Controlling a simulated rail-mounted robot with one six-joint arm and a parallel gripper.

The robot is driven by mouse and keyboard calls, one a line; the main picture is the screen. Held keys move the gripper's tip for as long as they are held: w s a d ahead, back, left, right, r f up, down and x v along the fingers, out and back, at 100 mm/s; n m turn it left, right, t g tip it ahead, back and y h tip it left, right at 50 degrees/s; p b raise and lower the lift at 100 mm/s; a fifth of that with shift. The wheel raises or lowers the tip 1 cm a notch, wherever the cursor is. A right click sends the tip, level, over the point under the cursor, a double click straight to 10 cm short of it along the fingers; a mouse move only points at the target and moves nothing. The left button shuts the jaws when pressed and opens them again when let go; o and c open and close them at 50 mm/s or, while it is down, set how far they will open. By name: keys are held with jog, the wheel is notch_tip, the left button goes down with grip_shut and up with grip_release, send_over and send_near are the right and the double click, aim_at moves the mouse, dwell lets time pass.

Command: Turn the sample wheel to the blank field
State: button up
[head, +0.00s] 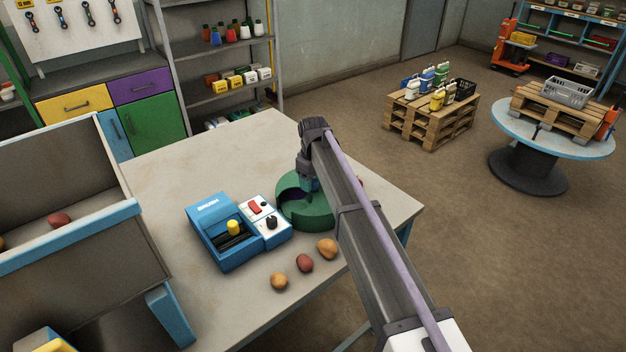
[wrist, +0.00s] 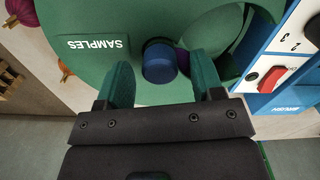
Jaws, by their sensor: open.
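The sample wheel (head: 306,218) is a round green drum on the table, partly hidden by my arm in the head view. In the wrist view its green top (wrist: 75,75) carries a SAMPLES label, upside down in the picture. A blue knob (wrist: 161,62) stands at its middle. Right of the knob a rounded cut-out (wrist: 215,38) opens in the top, and a bit of purple (wrist: 182,60) shows in it beside the knob. My gripper (wrist: 163,78) is open above the wheel, with one finger on each side of the knob and visible gaps between; whether its tips reach knob height is unclear.
A blue brush box (head: 222,235) with a white panel, red switch and black dial stands close left of the wheel. Several potato-like pieces (head: 305,263) lie in front of it. A blue-rimmed bin (head: 70,238) stands at left. The table's back is clear.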

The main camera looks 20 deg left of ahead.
notch_tip(320, 180, up, 10)
jog(key=p, duration=0.8)
jog(key=shift+p, duration=0.35)
jog(key=shift+f, duration=0.1)
jog(key=s+d+f+m+b, duration=0.2)
jog(key=s+d+m, duration=0.3)
jog(key=d, duration=1.2)
jog(key=s+d+f+m+b, duration=0.2)
jog(key=s+d+m, duration=0.3)
jog(key=s+d, duration=0.5)
jog(key=s+d+f+m+b, duration=0.2)
jog(key=s+d+m, duration=0.3)
jog(key=d, duration=1.9)
jog(key=shift+s, duration=1.2)
